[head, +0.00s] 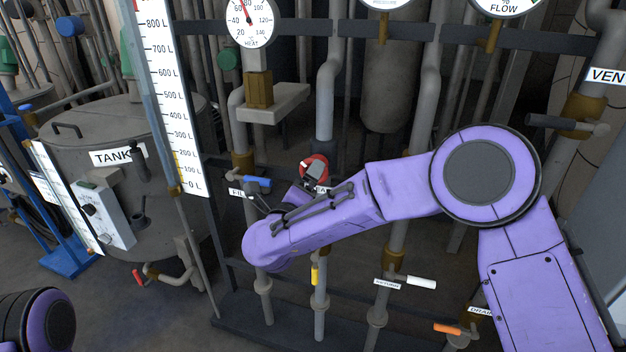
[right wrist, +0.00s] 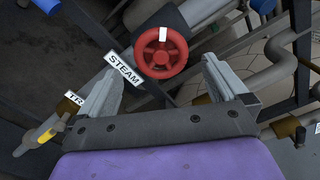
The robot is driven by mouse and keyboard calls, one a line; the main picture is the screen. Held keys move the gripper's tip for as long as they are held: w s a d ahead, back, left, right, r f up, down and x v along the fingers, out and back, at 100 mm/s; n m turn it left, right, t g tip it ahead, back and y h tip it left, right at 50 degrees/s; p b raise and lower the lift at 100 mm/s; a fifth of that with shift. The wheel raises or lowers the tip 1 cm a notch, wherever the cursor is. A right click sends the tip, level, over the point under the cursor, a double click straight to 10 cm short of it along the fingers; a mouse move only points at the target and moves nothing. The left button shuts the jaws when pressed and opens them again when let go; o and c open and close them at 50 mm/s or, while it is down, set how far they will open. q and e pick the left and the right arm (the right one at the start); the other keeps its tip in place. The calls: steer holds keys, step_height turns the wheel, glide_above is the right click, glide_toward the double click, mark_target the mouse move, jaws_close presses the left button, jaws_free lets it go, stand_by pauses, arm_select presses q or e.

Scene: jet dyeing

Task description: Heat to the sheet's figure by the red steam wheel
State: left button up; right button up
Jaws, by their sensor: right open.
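The red steam wheel (head: 314,168) shows in the head view just beyond my right wrist, partly covered by it. In the right wrist view the red wheel (right wrist: 160,52), with a white mark on its upper rim, sits beyond and between my spread right fingers (right wrist: 161,76), apart from them. A STEAM label (right wrist: 123,68) is by the left finger. The HEAT dial (head: 250,20) is cut by the top edge; its red needle points upward, slightly left. My right gripper (head: 308,185) is open and mostly hidden in the head view. My left gripper is out of view.
A level scale (head: 172,90) stands left of the pipes, beside the grey tank (head: 70,125) and a control box (head: 100,212). Near the wheel are a blue handle (head: 257,182) and a yellow handle (head: 315,275). White (head: 421,281) and orange (head: 447,328) handles sit lower right.

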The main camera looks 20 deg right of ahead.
steer(key=v, duration=0.5)
steer(key=shift+s+b, duration=0.1)
steer(key=shift+b, duration=0.25)
stand_by(7.2)
